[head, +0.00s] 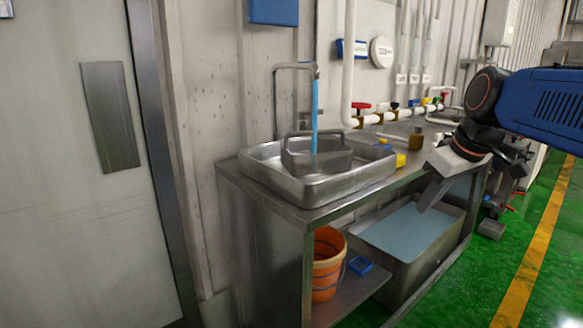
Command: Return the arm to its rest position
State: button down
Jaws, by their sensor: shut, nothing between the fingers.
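My arm (545,105) reaches in from the right edge, with a blue link and a dark wrist. My gripper (432,192) is shut and empty. It points down and to the left, in front of the right part of the steel bench (290,212). Part of the bench's front edge is hidden behind it. I cannot tell from this view whether it touches the bench, but no contact shows.
A steel sink (335,187) holds a metal basket (318,158) under a tap with blue water running. Valved pipes (385,117) line the wall. Below are an orange bucket (326,265) and a water-filled tub (385,262).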

jog(key=s+f+m+h, duration=0.1)
jog(key=s+f+m, duration=0.4)
jog(key=s+f, duration=1.3)
jog(key=shift+a+f+h, duration=0.2)
jog(key=shift+f+h, duration=0.1)
jog(key=shift+f, duration=0.55)
